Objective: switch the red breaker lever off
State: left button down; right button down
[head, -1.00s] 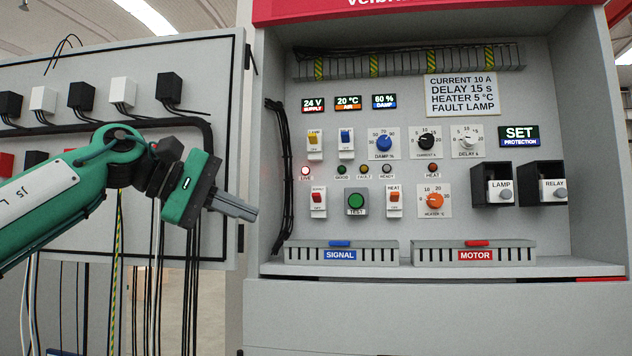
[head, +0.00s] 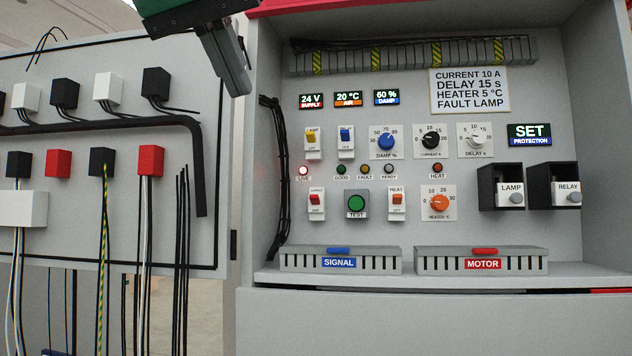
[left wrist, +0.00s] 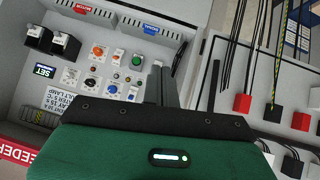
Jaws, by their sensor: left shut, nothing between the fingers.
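The red breaker lever (head: 314,199) sits on a small white breaker, lower left on the cabinet panel in the head view. It appears to be in the upper position, above a small label reading OFF. My left gripper (head: 242,88) is up at the top of the head view, left of the panel and above the lever's height. Its fingers are shut and empty, and apart from the lever. In the left wrist view the shut fingers (left wrist: 160,72) point toward the panel; I cannot make out the red lever there. My right gripper is not in view.
Near the red lever are a green TEST button (head: 356,203), an orange heat switch (head: 397,200) and a yellow lamp switch (head: 312,139). A red LIVE lamp (head: 304,170) glows above it. Black cables (head: 278,180) run along the panel's left side. A lower tray (head: 300,262) juts out below.

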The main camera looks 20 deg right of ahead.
aim_at(315, 199)
jog(key=i+l, duration=1.1)
